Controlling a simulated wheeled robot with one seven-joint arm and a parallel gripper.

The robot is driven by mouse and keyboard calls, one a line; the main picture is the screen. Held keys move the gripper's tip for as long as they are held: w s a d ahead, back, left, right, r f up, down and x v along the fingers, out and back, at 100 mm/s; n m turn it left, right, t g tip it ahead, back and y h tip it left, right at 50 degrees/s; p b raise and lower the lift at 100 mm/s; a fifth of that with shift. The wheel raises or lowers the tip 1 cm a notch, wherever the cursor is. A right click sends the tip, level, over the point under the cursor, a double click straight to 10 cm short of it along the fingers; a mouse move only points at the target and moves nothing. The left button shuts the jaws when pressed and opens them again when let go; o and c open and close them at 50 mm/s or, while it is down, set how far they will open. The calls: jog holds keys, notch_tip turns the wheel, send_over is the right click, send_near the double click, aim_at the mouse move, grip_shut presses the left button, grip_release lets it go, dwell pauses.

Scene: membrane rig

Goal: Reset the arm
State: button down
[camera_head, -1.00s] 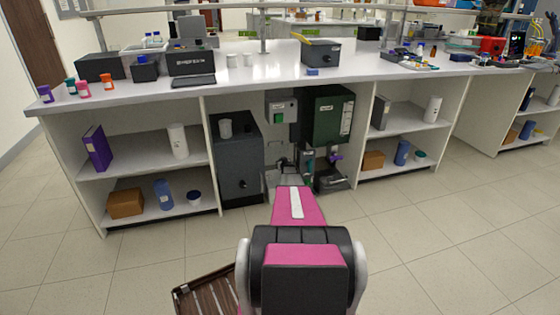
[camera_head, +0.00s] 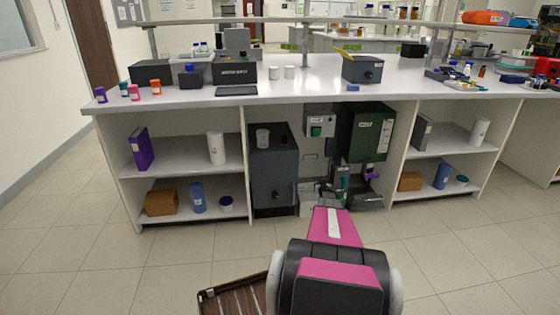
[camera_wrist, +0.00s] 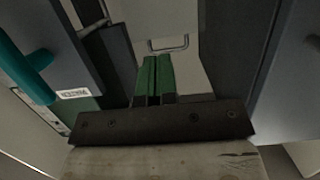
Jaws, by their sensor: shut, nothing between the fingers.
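My gripper (camera_wrist: 154,62) shows in the wrist view as two green fingers lying side by side. They are shut and empty, beyond a dark bar across the lower picture. A pale panel with a metal handle (camera_wrist: 170,48) is just beyond the fingertips; I cannot tell whether they touch. In the head view my pink and black arm reaches forward, low, toward the bay under the bench. Its far end is among grey and green parts in front of the bay, and the fingers cannot be made out there.
A dark grey cabinet (camera_head: 273,178) stands left of the bay, and a dark green unit (camera_head: 362,130) hangs at its right. The bench top (camera_head: 300,88) overhangs the bay. Open floor (camera_head: 480,260) lies in front.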

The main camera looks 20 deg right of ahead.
jog(key=s+a+r+g, duration=0.2)
jog(key=s+a+r, duration=0.25)
jog(key=a, duration=0.45)
jog(key=s+a+r+m+g+h, duration=0.15)
jog(key=s+a+r, duration=0.3)
jog(key=a, duration=0.45)
jog(key=s+a+r+g+y, duration=0.1)
jog(key=s+a+r+g, duration=0.3)
jog(key=a, duration=0.5)
jog(key=s+a+r+n+g+y, duration=0.2)
jog(key=s+a+r, duration=0.3)
jog(key=s+a, duration=0.8)
jog(key=s+a+r+n+g+y, duration=0.2)
jog(key=s+a+r+g, duration=0.3)
jog(key=s+a, duration=0.8)
jog(key=shift+s+a+r, duration=0.4)
jog(key=shift+a+r, duration=0.2)
jog(key=shift+a, duration=0.15)
